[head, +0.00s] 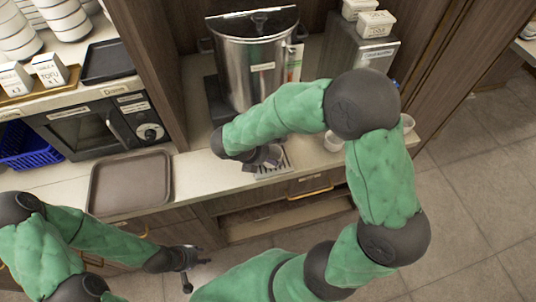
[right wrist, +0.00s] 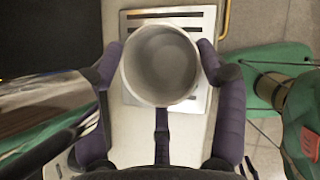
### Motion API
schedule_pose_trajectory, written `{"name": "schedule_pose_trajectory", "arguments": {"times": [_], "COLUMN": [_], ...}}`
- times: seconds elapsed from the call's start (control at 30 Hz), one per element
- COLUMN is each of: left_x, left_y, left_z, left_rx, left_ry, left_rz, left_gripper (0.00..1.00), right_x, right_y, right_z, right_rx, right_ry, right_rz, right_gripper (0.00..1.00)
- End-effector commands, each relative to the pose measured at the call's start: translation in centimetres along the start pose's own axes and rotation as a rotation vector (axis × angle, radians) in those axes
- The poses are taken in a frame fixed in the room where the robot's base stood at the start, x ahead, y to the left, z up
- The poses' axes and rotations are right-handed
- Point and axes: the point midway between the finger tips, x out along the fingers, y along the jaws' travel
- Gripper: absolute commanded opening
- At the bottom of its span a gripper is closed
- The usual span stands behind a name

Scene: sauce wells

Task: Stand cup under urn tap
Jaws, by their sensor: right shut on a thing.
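A pale round cup (right wrist: 160,62) stands mouth-up between the two fingers of my right gripper (right wrist: 160,58), which is shut on it. In the right wrist view the cup is over the slotted metal drip tray (right wrist: 205,22); I cannot tell whether it touches the tray. The drip tray (head: 266,172) is at the counter's front edge in the head view, below the steel urn (head: 240,72). My right gripper (head: 268,157) is above it, mostly hiding the cup. The urn tap is not clearly visible. My left gripper (head: 190,272) is low, in front of the counter, seemingly empty; its opening is unclear.
A brown tray (head: 130,182) lies on the counter to the left. More cups (head: 333,142) stand to the right of the drip tray. A steel dispenser (head: 350,58) is at the back right. A microwave-like appliance (head: 92,125) and a blue basket (head: 28,150) are at left.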

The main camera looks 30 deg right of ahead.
Motion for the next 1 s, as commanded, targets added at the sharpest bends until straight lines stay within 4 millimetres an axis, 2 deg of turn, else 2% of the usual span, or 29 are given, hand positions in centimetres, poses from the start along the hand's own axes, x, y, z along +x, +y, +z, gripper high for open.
{"name": "schedule_pose_trajectory", "arguments": {"times": [0.2, 0.23, 0.3, 0.73, 0.87, 0.97, 1.0], "left_x": [0.2, 0.1, 0.1, -0.1, -0.8, -1.6, -1.6], "left_y": [-0.1, -0.1, 0.0, 0.0, 0.3, 0.6, 0.6], "left_z": [0.0, 0.0, 0.0, 0.0, 0.0, 0.1, 0.1], "left_rx": [0.0, 0.0, 0.0, 0.0, 0.0, 0.0, 0.0], "left_ry": [0.0, 0.0, 0.0, 0.0, 0.0, 0.0, 0.0], "left_rz": [0.0, 0.0, 0.0, 0.0, 0.0, 0.0, 0.0], "left_gripper": [0.4, 0.4, 0.4, 0.4, 0.4, 0.4, 0.4], "right_x": [0.3, 0.2, 0.2, -0.1, -1.6, -3.6, -3.9], "right_y": [0.0, 0.0, 0.0, 0.0, 0.0, 0.1, 0.1], "right_z": [-0.2, -0.2, -0.1, 0.1, 0.2, 0.2, -0.7], "right_rx": [0.0, 0.0, 0.0, 0.001, -0.001, -0.002, -0.007], "right_ry": [0.0, 0.0, 0.0, 0.0, -0.001, -0.001, -0.001], "right_rz": [0.0, 0.0, 0.0, 0.0, 0.002, 0.004, 0.002], "right_gripper": [0.32, 0.8, 0.95, 0.95, 0.95, 0.95, 0.95]}}
